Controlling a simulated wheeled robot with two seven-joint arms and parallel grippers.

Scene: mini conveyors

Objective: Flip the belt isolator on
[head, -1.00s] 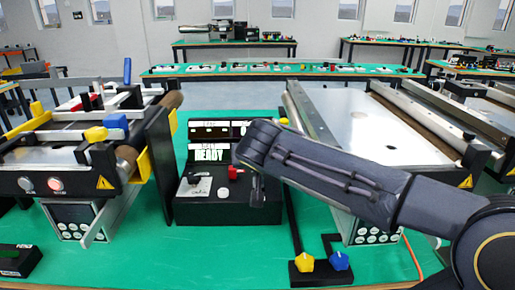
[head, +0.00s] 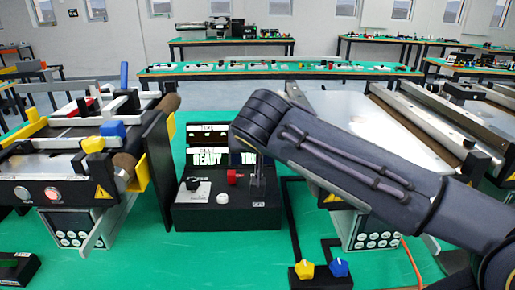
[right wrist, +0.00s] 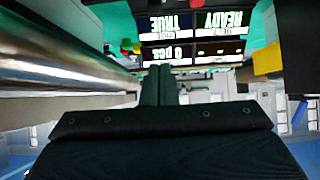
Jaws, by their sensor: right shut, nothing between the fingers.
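The black control box (head: 226,212) stands on the green table in the middle of the head view. On its top are a black rotary handle on a pale plate (head: 197,192), a red knob (head: 234,176) and a white button (head: 223,198). I cannot tell from a label which is the belt isolator. My right gripper (head: 257,190) points down over the box's right side, just right of the red knob. Its fingers are shut and empty; they also show in the right wrist view (right wrist: 158,88). My left gripper is out of view.
Conveyors stand left (head: 50,178) and right (head: 350,115) of the box. A yellow knob (head: 305,269) and a blue knob (head: 339,267) sit near the front edge.

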